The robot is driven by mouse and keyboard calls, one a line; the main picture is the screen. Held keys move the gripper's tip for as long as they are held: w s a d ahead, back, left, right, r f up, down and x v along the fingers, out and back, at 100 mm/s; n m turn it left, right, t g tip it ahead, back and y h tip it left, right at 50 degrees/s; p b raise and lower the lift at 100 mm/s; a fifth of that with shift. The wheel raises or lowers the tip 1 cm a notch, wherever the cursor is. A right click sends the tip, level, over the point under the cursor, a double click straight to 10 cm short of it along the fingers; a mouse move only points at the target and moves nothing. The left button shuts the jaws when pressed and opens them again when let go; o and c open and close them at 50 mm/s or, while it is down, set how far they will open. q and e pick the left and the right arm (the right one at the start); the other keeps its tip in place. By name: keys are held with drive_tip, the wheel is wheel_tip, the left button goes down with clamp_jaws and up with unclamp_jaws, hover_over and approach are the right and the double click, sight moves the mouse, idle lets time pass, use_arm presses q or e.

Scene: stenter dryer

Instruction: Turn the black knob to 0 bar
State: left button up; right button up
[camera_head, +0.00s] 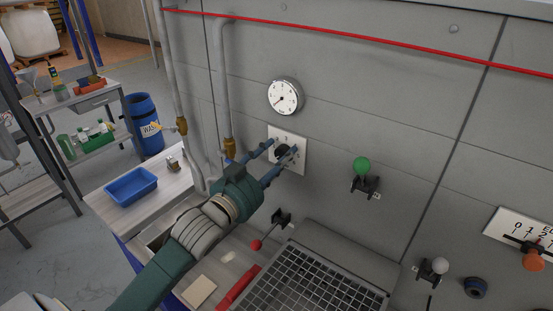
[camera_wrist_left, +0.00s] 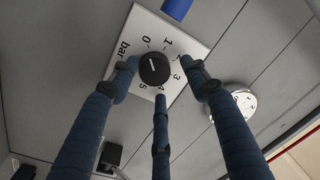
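The black knob (camera_head: 282,151) sits on a white square dial plate (camera_head: 299,165) on the grey wall. In the left wrist view the knob (camera_wrist_left: 154,68) has a short white mark, and the plate (camera_wrist_left: 144,22) carries "bar" and numbers including 0, 1, 3, 4 and 5. I cannot tell exactly which number the mark points to. My left gripper (camera_head: 279,160) is open in front of the plate, its blue fingers spread around the knob. In the wrist view its fingers (camera_wrist_left: 160,80) show space between them and the knob. My right gripper is not in view.
A round gauge (camera_head: 284,97) is above the plate. A green-knobbed lever (camera_head: 362,167) is to the right, and a red-knobbed lever (camera_head: 268,233) is below. A metal grid (camera_head: 310,285) lies under the wall. A blue tray (camera_head: 131,185) sits on the left table. Pipes run left of the plate.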

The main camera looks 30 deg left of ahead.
use_arm(q)
drive_tip(key=shift+d+f, duration=0.1)
drive_tip(key=shift+f, duration=0.05)
drive_tip(key=shift+s+f, duration=0.15)
drive_tip(key=shift+s, duration=0.35)
drive_tip(key=s+a, duration=0.1)
drive_tip(key=s, duration=1)
